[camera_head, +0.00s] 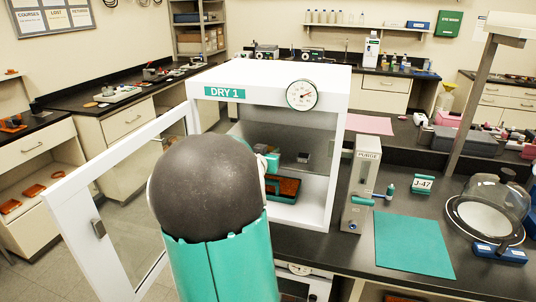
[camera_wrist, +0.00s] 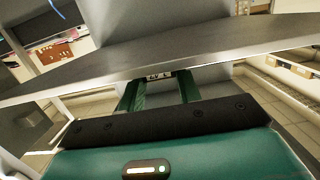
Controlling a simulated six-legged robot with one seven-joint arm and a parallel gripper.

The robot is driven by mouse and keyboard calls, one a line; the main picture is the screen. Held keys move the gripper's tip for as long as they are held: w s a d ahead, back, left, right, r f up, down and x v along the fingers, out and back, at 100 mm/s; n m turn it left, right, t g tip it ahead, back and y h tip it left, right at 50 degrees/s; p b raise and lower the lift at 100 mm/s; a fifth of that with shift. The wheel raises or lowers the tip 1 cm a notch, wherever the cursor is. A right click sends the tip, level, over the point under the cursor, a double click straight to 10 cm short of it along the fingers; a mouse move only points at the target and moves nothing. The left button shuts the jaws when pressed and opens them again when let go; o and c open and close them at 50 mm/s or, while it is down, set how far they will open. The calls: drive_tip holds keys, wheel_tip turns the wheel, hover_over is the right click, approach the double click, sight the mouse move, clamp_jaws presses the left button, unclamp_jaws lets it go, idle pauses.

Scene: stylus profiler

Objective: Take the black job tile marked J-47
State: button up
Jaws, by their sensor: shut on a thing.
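My gripper (camera_wrist: 159,82) reaches toward the inside of the white DRY 1 cabinet (camera_head: 270,75). In the wrist view its two green fingers stand either side of a small black tile (camera_wrist: 159,75) with pale marks, too small to read surely. The fingers are shut on it. In the head view my arm hides most of the gripper, and the tile cannot be made out.
The cabinet door (camera_head: 120,165) stands open at the left. An amber tray (camera_head: 287,187) and a small dark block (camera_head: 303,157) are inside. A PURGE unit (camera_head: 360,180), a teal mat (camera_head: 412,245) and a glass dome (camera_head: 495,200) stand to the right.

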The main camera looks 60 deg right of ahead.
wheel_tip(320, 180, up, 3)
drive_tip(key=shift+f, duration=0.2)
drive_tip(key=a+r, duration=0.9)
drive_tip(key=a, duration=0.5)
drive_tip(key=shift+r, duration=0.35)
drive_tip(key=o, duration=0.4)
clamp_jaws()
